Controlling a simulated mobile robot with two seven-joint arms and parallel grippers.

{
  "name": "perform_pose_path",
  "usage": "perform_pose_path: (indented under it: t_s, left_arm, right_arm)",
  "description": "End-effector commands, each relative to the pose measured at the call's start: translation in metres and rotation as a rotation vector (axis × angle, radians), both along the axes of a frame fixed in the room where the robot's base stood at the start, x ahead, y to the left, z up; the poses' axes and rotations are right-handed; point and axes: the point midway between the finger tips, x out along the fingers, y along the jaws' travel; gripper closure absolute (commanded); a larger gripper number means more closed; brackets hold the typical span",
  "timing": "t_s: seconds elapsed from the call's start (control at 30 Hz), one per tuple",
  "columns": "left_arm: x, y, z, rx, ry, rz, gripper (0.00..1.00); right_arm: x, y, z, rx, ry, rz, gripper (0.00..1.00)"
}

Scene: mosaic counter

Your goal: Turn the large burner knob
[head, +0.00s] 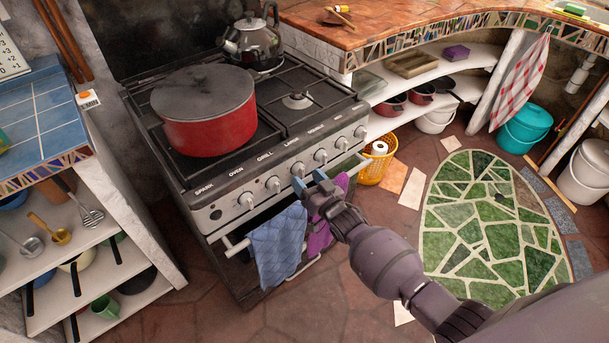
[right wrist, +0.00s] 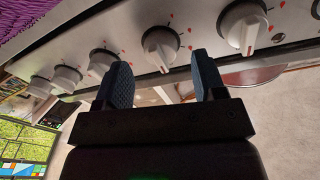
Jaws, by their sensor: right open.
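The stove's front panel carries a row of white knobs under printed labels. The large burner knob (head: 298,170) is third from the left, below the word LARGE. My right gripper (head: 309,180) is open, its blue fingers just in front of this knob. In the right wrist view the large burner knob (right wrist: 160,48) shows beyond and between the two fingertips (right wrist: 162,72), with nothing gripped. I cannot tell whether a finger touches it. A neighbouring knob (right wrist: 243,25) is close to the right finger in that view. My left gripper is not in view.
A red pot (head: 208,132) with a dark lid and a kettle (head: 251,42) stand on the stove. A blue towel (head: 277,245) and a purple towel (head: 318,236) hang on the oven rail below the gripper. A yellow basket (head: 377,164) stands to the right.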

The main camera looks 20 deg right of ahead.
Motion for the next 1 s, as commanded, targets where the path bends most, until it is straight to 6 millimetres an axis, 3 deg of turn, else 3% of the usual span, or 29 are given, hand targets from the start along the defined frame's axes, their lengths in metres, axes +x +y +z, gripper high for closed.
perform_pose_path:
  t_s: [0.3, 0.5, 1.0]
  left_arm:
    - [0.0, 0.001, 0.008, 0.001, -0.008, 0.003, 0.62]
    - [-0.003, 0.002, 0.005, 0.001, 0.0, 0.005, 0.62]
    - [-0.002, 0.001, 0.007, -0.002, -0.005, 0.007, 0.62]
  right_arm:
    - [-0.053, -0.014, -0.002, 0.0, -0.001, 0.0, 0.36]
    - [-0.075, -0.02, -0.004, 0.0, -0.001, 0.001, 0.36]
    - [-0.082, -0.022, -0.005, 0.0, -0.001, 0.0, 0.36]
